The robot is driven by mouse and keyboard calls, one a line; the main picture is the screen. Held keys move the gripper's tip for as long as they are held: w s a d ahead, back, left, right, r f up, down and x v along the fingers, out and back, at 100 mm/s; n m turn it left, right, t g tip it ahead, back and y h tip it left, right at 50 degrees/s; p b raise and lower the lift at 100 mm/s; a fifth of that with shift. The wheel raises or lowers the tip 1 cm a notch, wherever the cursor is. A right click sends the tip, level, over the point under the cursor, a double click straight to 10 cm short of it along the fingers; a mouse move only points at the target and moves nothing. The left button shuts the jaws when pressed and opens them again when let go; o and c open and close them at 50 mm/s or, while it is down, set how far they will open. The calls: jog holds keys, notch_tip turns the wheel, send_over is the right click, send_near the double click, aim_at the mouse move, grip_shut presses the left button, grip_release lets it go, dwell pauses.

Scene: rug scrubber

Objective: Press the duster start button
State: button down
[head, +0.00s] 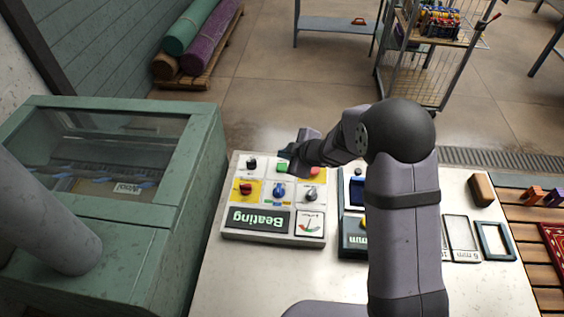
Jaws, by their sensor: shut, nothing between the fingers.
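A light control panel (231,225) labelled "Beating", upside down in the picture, lies on the pale bench. It carries a green button (282,168) in its far row, a red control (314,171) to the right of that, a black knob (251,163) to the left, and red, blue (279,190) and dark knobs in the nearer row. Which control is labelled as the duster start is too small to read. My gripper (284,154) is shut and empty at the panel's far edge, just beyond the green button. Whether it touches anything cannot be told.
A green machine (190,200) with a glass lid stands left of the panel. A second dark panel (352,238) lies to the right, partly hidden by my arm. A brown block (481,189) and frames (494,240) lie at the bench's right. Rolled rugs and a wire cart stand behind.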

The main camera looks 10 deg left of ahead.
jog(key=shift+r+p, duration=1)
jog(key=shift+r, duration=0.35)
jog(key=s+d+r+m+h, duration=0.2)
jog(key=s+d+m+h, duration=0.15)
jog(key=d, duration=0.45)
jog(key=s+d+r+m+h, duration=0.1)
jog(key=s+d+m+h, duration=0.3)
jog(key=d, duration=0.5)
jog(key=s+d+m+g, duration=0.2)
jog(key=s+m, duration=0.3)
jog(key=s, duration=0.6)
jog(key=s+d+m+g+y+b, duration=0.1)
jog(key=s+m+g, duration=0.3)
jog(key=s, duration=0.8)
jog(key=shift+d+r+m+g, duration=0.3)
jog(key=shift+d+m+g, duration=0.15)
jog(key=shift+d, duration=0.1)
